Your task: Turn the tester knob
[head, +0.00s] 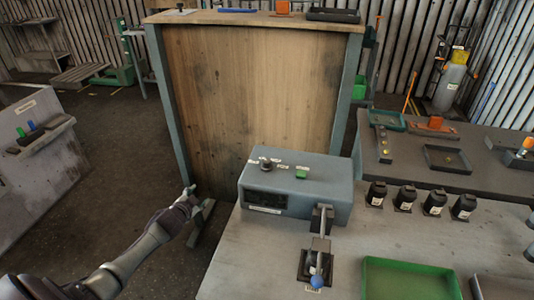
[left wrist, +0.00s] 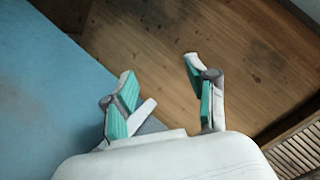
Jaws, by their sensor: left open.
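The tester (head: 325,195) is a grey-blue box on the grey worktable (head: 245,250), with a small dark display on its front. The black tester knob (head: 265,163) stands on its top, towards the left, with small labels beside it. A green button (head: 302,172) is to its right. My left gripper (head: 197,206) is in the air left of the tester and apart from it. In the left wrist view its fingers (left wrist: 160,68) are spread with nothing between them. The knob is not in that view. My right gripper is not in view.
A lever with a blue ball (head: 317,281) stands in front of the tester. A green tray (head: 410,279) and several black bottles (head: 435,202) are to the right. A wood-panelled bench (head: 255,95) stands behind. Open floor (head: 110,160) lies at the left.

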